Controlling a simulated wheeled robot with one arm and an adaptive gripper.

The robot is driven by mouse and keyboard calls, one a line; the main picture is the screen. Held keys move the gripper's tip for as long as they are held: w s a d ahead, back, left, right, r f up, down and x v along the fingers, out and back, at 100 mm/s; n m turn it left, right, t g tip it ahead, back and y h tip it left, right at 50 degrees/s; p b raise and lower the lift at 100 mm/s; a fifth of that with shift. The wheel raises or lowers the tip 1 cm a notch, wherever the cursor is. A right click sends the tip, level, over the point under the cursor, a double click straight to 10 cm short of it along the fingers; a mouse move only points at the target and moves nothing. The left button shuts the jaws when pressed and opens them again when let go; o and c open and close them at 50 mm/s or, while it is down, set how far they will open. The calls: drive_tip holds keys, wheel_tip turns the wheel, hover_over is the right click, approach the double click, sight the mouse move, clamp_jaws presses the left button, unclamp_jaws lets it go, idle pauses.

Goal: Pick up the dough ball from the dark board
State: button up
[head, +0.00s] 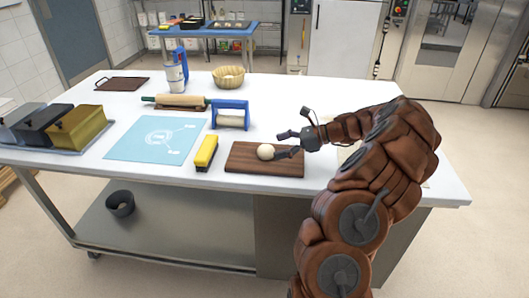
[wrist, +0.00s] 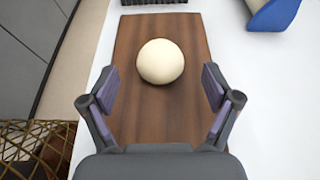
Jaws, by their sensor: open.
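The dough ball (head: 265,152) is a pale cream sphere resting on the dark brown wooden board (head: 240,163), near the front edge of the white table. In the wrist view the dough ball (wrist: 160,61) sits just beyond the fingertips, centred between them. My gripper (head: 285,143) is at the right of the ball, over the board. In the wrist view my gripper (wrist: 160,88) is open, with one finger pad on each side and nothing between them. The board (wrist: 160,120) runs beneath the fingers.
A yellow-topped brush (head: 206,152) lies left of the board. A blue-framed roller (head: 230,115) stands behind it. A light blue mat (head: 155,139), a rolling pin (head: 178,101), a basket (head: 228,77) and loaf tins (head: 78,127) occupy the rest. The back right tabletop is clear.

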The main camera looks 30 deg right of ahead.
sight(255, 152)
drive_tip(key=p+x, duration=0.1)
drive_tip(key=x, duration=0.4)
drive_tip(key=shift+f, duration=0.1)
drive_tip(key=c, duration=1.3)
drive_tip(key=shift+o, duration=0.2)
